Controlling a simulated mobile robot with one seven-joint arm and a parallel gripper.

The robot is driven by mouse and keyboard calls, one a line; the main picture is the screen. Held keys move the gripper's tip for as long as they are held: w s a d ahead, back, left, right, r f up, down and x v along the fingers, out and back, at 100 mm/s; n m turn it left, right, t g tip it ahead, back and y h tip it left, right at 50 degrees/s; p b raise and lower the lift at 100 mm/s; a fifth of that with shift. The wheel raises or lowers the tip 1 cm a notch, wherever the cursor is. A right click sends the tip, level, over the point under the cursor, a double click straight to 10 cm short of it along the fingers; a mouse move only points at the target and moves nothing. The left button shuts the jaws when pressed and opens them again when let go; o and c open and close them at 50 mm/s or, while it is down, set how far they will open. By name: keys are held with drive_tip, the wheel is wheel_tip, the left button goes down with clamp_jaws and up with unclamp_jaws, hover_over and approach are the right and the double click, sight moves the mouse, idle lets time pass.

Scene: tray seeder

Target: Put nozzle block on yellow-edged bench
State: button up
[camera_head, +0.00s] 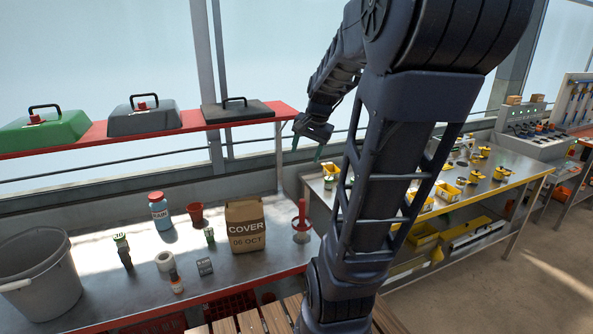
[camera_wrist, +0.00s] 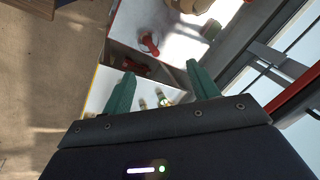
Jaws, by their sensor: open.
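The yellow-edged bench (camera_head: 497,189) is a metal table on the right; its near left end also shows in the wrist view (camera_wrist: 104,84). My gripper (camera_head: 307,149) is above the left end of this bench. In the wrist view my gripper (camera_wrist: 160,82) has its two green fingers spread, with nothing held between them. Small green-topped pieces (camera_wrist: 162,98) stand on the bench below it; one shows in the head view (camera_head: 329,182). Other dark, green-topped pieces stand on the red-edged bench, one at the left (camera_head: 123,251) and one near the middle (camera_head: 209,236). I cannot tell which piece is the nozzle block.
The red-edged bench (camera_head: 225,274) holds a grey bucket (camera_head: 40,282), a blue jar (camera_head: 159,213), a paper bag (camera_head: 246,226) and a red-handled tool (camera_head: 301,226). Yellow bins (camera_head: 447,192) stand on the yellow-edged bench. A red shelf (camera_head: 190,121) carries lidded covers.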

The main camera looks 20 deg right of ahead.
drive_tip(key=s+a+n+t+h, duration=0.1)
drive_tip(key=s+a+n, duration=0.7)
drive_tip(key=s, duration=0.4)
drive_tip(key=shift+s+a+r+n, duration=0.25)
drive_tip(key=shift+n, duration=0.25)
